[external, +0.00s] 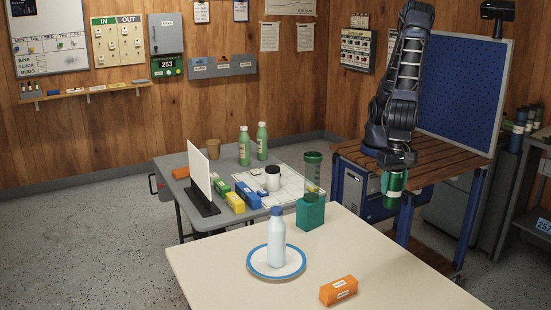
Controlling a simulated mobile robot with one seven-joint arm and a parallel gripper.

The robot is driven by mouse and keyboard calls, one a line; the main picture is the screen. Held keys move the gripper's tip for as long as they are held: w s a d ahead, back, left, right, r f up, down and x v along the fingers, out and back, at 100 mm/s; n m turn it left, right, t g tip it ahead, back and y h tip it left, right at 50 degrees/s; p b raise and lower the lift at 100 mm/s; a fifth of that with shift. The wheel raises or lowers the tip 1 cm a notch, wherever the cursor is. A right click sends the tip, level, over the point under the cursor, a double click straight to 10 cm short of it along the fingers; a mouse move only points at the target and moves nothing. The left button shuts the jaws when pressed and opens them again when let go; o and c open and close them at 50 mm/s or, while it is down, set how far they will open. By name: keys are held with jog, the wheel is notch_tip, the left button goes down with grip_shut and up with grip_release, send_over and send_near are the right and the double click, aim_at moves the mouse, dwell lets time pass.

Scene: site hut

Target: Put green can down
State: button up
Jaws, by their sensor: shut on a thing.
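My gripper (392,164) is at the right in the external view, pointing down and shut on the green can (393,190). The can hangs upright below my gripper, its label partly in view. It appears in front of the slatted wooden workbench (445,160) and to the right of the cream table (215,262). I cannot tell how far it is from either one, and it does not appear to rest on a surface. My fingers are mostly hidden by the wrist and the dark picture.
The grey table (182,215) behind holds bottles and boxes. The cream table's right part is clear.

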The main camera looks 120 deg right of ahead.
jog(key=a, duration=0.8)
jog(key=f, duration=2)
jog(key=shift+w, duration=0.25)
jog(key=shift+f, duration=0.1)
jog(key=o, duration=1)
jog(key=shift+c, duration=0.2)
